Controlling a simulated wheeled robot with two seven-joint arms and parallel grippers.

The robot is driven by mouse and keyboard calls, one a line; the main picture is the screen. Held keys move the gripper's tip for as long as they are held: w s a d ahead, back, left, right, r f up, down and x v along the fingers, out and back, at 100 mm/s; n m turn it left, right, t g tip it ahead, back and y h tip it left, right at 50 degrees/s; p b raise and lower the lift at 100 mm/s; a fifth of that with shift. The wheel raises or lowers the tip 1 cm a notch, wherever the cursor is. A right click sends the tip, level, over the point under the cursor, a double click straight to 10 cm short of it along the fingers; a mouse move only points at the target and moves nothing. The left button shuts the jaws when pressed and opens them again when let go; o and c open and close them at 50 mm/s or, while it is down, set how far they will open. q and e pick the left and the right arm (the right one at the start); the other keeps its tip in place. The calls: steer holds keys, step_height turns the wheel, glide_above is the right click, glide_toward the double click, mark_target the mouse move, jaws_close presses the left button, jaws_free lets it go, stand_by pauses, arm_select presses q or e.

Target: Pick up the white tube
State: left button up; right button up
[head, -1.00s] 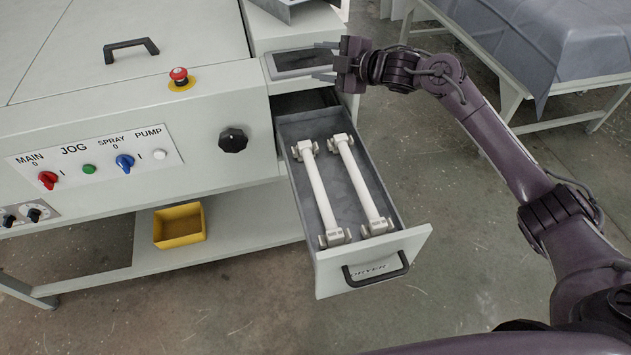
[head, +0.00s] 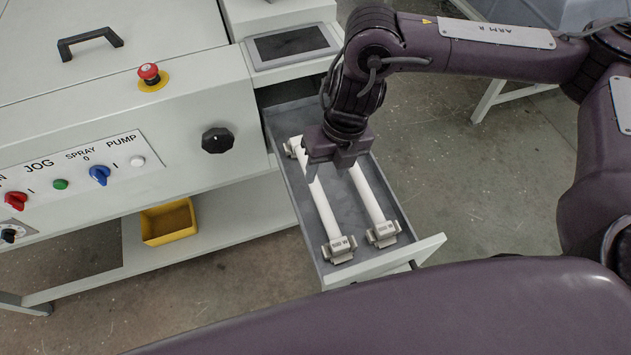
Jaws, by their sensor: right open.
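Two white tubes with blocky grey-white end fittings lie side by side along the open drawer (head: 283,193). The left tube (head: 322,208) shows most of its length. The right tube (head: 367,195) has its far end hidden behind my right gripper. My right gripper (head: 312,176) points down over the drawer, with its fingers at the upper part of the left tube. It is open; whether the fingers touch the tube or straddle it cannot be told. My left gripper is not in view.
The drawer sticks out of a grey machine with a control panel (head: 84,174), a red emergency button (head: 149,73) and a dark screen (head: 291,43). A yellow bin (head: 168,222) sits on the shelf below. Floor right of the drawer is clear.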

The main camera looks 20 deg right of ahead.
mark_target(318, 186)
steer(key=shift+a+f+p, duration=0.3)
steer(key=shift+f, duration=0.6)
steer(key=f, duration=0.1)
steer(key=f+p, duration=0.1)
steer(key=f, duration=0.1)
steer(key=shift+w+a+f, duration=0.35)
steer(key=shift+w+a, duration=0.05)
steer(key=shift+a+f, duration=0.1)
steer(key=shift+f, duration=0.45)
steer(key=c, duration=0.9)
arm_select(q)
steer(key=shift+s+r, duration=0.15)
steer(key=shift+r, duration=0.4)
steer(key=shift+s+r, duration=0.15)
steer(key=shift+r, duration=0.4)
arm_select(e)
jaws_close()
